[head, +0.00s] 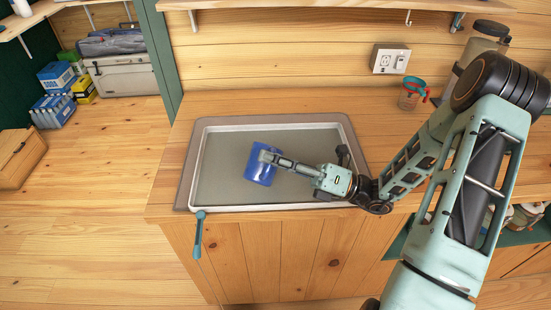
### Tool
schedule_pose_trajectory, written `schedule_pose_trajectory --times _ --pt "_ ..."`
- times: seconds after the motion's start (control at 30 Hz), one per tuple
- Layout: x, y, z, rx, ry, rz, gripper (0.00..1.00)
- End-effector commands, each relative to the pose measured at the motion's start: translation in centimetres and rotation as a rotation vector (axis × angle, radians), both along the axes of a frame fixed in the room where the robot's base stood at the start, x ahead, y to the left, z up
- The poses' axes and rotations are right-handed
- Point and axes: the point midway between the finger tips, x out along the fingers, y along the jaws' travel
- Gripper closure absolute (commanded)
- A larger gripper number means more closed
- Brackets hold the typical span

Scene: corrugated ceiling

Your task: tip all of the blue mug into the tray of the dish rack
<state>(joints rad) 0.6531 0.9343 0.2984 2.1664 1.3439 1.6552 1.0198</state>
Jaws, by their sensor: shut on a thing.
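The blue mug (259,163) is tilted on its side over the grey tray (220,190), which is set in a pale rim on the wooden counter. My gripper (268,157) is shut on the mug from the right. The mug's opening is hard to make out, and I cannot see what is in it or whether anything is coming out. I cannot tell whether the mug touches the tray floor. No wire rack shows, only the flat tray.
A clear cup with red and teal parts (411,93) stands at the back right of the counter (300,103). A wall socket (390,59) is behind it. A blue-handled tool (199,235) hangs at the tray's front left corner. The counter behind the tray is clear.

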Motion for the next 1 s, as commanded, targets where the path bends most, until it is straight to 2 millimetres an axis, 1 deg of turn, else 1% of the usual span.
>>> schedule_pose_trajectory --times 1.0 --pt "0.73 -0.34 0.93 0.073 0.086 0.016 1.0"
